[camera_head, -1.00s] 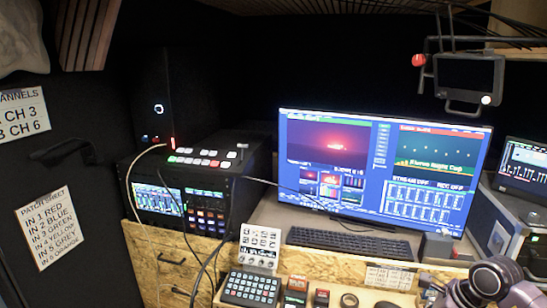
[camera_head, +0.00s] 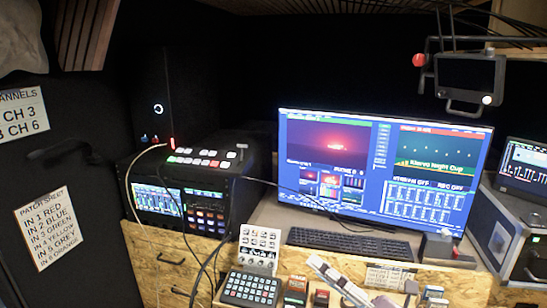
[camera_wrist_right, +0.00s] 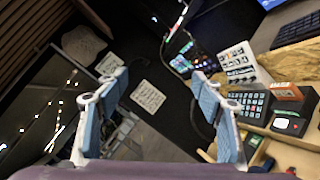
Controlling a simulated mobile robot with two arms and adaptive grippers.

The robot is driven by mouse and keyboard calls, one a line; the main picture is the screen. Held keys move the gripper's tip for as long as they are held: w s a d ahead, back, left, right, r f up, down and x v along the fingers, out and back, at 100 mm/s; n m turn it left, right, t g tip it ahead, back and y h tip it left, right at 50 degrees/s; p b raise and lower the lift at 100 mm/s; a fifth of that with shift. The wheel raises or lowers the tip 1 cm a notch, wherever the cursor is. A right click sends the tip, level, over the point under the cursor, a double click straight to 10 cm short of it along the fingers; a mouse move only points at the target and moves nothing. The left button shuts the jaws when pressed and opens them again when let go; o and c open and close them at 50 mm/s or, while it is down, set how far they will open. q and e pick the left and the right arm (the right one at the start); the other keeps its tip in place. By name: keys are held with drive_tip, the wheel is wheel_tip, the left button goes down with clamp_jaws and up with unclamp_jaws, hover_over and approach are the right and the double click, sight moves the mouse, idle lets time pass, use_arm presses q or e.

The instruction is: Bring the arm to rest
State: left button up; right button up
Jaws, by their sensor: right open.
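My right gripper (camera_head: 340,281) shows at the bottom of the head view, a pale finger with a bluish pad, in front of the desk's lower front edge. In the right wrist view, its two blue-padded fingers (camera_wrist_right: 160,78) stand wide apart. Nothing is between the pads. The rest of the right arm is mostly out of the head view. My left gripper is not in view.
A switcher (camera_head: 208,155) is at left, a flight case (camera_head: 508,235) at right.

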drive_tip(key=d+f+m+t+h, duration=0.2)
drive_tip(key=d+m+t+h, duration=0.4)
drive_tip(key=d+m+h, duration=0.9)
drive_tip(key=s+d+f+m+g+h, duration=0.1)
drive_tip(key=s+f+m+g, duration=0.2)
drive_tip(key=f+m, duration=0.3)
drive_tip(key=s+f+m+g+h, duration=0.1)
drive_tip(key=s+f+m+g, duration=0.15)
drive_tip(key=f+m, duration=0.35)
drive_tip(key=s+a+f+m+g+y, duration=0.25)
drive_tip(key=s+f+g, duration=0.45)
drive_tip(key=s, duration=0.5)
drive_tip(key=s+a+f+m+g+y, duration=0.1)
drive_tip(key=s+a+f+m+g, duration=0.25)
drive_tip(key=s+f, duration=0.7)
wheel_tip(320, 180, down, 24)
drive_tip(key=s+f+n+g, duration=0.1)
drive_tip(key=s+g, duration=0.1)
drive_tip(key=s+d+f+g, duration=0.1)
drive_tip(key=s+d+f, duration=0.2)
drive_tip(key=s+f, duration=1.2)
drive_tip(key=shift+s+f+h, duration=0.25)
drive_tip(key=shift+s+h, duration=0.1)
drive_tip(key=shift+s, duration=0.9)
